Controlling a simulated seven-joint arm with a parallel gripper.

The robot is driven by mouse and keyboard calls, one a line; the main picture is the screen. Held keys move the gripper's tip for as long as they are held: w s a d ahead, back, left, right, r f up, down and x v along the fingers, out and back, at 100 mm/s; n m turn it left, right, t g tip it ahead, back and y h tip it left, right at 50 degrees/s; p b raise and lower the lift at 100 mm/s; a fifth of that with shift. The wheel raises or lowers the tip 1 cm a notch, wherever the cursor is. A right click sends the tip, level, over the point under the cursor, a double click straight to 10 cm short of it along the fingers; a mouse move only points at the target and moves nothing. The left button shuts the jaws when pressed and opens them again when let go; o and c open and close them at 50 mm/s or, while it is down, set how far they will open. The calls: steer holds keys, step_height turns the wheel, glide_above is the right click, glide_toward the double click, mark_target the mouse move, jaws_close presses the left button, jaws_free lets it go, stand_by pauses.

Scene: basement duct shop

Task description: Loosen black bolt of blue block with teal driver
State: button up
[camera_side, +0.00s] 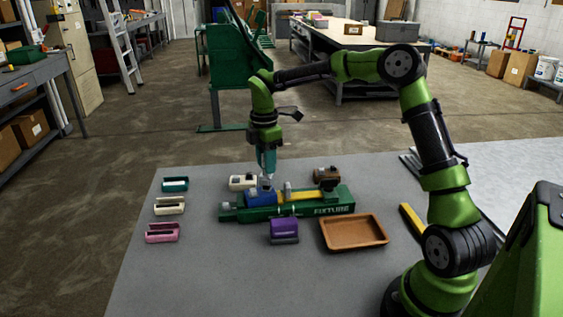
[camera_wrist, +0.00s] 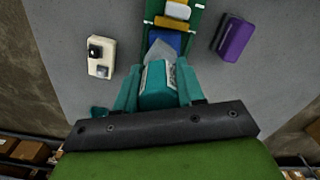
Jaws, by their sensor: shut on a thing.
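My gripper (camera_side: 267,148) is shut on the teal driver (camera_wrist: 157,82), which points down with its grey tip low. In the side view the teal driver (camera_side: 267,163) stands over the blue block (camera_side: 262,192); I cannot tell whether the tip touches it. The blue block sits in the green fixture (camera_side: 330,206), beside a yellow piece (camera_side: 300,195). In the wrist view the blue block (camera_wrist: 166,40) is partly hidden behind the driver. Its black bolt cannot be made out in either view.
A cream block (camera_side: 242,181) and a brown block (camera_side: 326,177) stand behind the fixture. A purple block (camera_side: 284,230) and a brown tray (camera_side: 354,233) lie in front. Teal (camera_side: 175,184), cream (camera_side: 169,206) and pink (camera_side: 162,232) holders stand at the left. The front-left table is clear.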

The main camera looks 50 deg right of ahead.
steer(key=shift+f, duration=0.95)
stand_by(0.6)
steer(key=n, duration=0.3)
stand_by(0.3)
steer(key=shift+n, duration=1.9)
